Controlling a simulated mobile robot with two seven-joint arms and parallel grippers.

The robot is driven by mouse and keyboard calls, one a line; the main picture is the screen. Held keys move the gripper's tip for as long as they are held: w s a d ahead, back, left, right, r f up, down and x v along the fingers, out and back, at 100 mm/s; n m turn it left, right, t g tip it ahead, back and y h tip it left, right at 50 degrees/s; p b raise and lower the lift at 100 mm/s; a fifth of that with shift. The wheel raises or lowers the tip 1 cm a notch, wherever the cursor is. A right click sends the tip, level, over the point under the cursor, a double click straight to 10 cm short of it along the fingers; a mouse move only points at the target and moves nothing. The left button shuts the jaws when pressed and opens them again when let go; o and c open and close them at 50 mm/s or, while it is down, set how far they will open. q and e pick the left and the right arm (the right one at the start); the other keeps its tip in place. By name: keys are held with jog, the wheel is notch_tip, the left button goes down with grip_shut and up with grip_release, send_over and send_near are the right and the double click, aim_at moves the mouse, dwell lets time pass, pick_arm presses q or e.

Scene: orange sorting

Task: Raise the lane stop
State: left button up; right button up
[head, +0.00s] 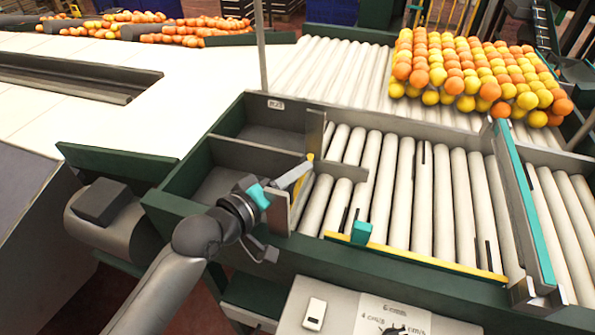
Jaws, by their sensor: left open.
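A long upright plate with a teal top edge (520,205) stands across the rollers at the right; it looks like the lane stop. Its near end sits in a grey bracket (537,297) at the front rail. A small teal block (361,232) sits on the yellow strip along the near edge of the rollers. My left gripper (291,190) is open and empty above the near left corner of the roller bed, left of the teal block and well apart from the plate. Its wrist hides part of the dividers behind it. My right gripper is not in view.
Many oranges and yellow fruits (465,75) lie on the far rollers. Dark-walled bays (225,185) stand at the left. A control panel (380,312) is at the front, and a thin post (261,45) rises behind.

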pick_arm(q)
jog(key=shift+w+d+f, duration=0.1)
jog(key=shift+w+d, duration=0.25)
jog(key=shift+w, duration=0.1)
jog(key=shift+c, duration=0.4)
grip_shut()
dwell(0.8)
